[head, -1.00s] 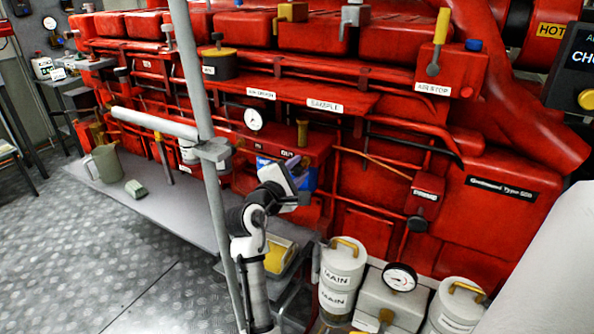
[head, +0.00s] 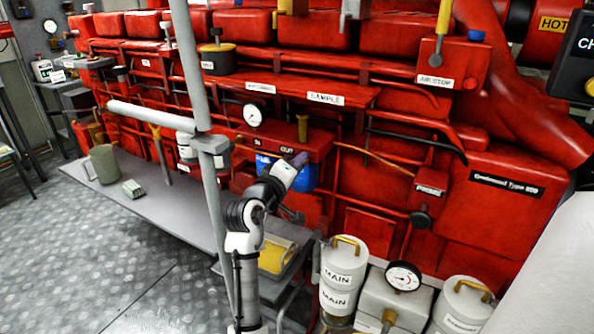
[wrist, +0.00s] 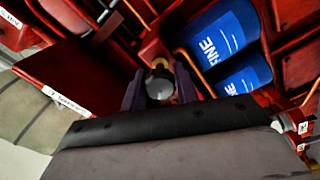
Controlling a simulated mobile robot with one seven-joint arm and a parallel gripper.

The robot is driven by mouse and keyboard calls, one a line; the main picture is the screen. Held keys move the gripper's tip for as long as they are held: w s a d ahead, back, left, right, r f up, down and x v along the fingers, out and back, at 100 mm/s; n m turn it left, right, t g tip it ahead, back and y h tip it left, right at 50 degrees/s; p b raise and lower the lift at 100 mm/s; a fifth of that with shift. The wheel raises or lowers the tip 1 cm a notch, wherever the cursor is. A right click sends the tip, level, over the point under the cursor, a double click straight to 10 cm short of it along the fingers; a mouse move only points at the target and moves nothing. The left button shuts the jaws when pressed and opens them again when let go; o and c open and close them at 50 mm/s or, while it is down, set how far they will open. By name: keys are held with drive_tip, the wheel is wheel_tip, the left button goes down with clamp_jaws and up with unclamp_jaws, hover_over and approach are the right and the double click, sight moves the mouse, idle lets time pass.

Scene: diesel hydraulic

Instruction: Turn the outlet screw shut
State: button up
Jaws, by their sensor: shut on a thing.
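My gripper (head: 301,159) is at the front of the red filter housing, just below its outlet label (head: 303,146). In the wrist view my two dark fingers (wrist: 159,88) are shut around a small grey round-ended screw (wrist: 159,87) with a brass-coloured part behind it. I take this for the outlet screw; in the head view my gripper hides it. A brass upright piece (head: 303,128) stands above the outlet label, clear of my fingers. Blue filter bowls (wrist: 222,35) lie to the right of my fingers in the wrist view.
A red shelf labelled SAMPLE (head: 325,98) is above the housing. A grey post (head: 190,75) stands left of my arm. White MAIN canisters (head: 343,275) and a gauge (head: 403,277) stand at the lower right. A jug (head: 104,164) is on the bench at left.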

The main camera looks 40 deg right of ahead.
drive_tip(key=m+b, duration=0.1)
drive_tip(key=m, duration=0.1)
drive_tip(key=m+b, duration=0.2)
drive_tip(key=m, duration=0.1)
drive_tip(key=shift+f+m, duration=0.2)
drive_tip(key=shift+m, duration=0.1)
drive_tip(key=shift+m+b, duration=1.15)
drive_tip(key=shift+m, duration=0.95)
drive_tip(key=shift+r, duration=0.1)
drive_tip(key=o, duration=1)
drive_tip(key=shift+a, duration=0.1)
drive_tip(key=b+v, duration=0.2)
drive_tip(key=v, duration=1.1)
drive_tip(key=shift+s+a, duration=0.2)
drive_tip(key=shift+a, duration=0.1)
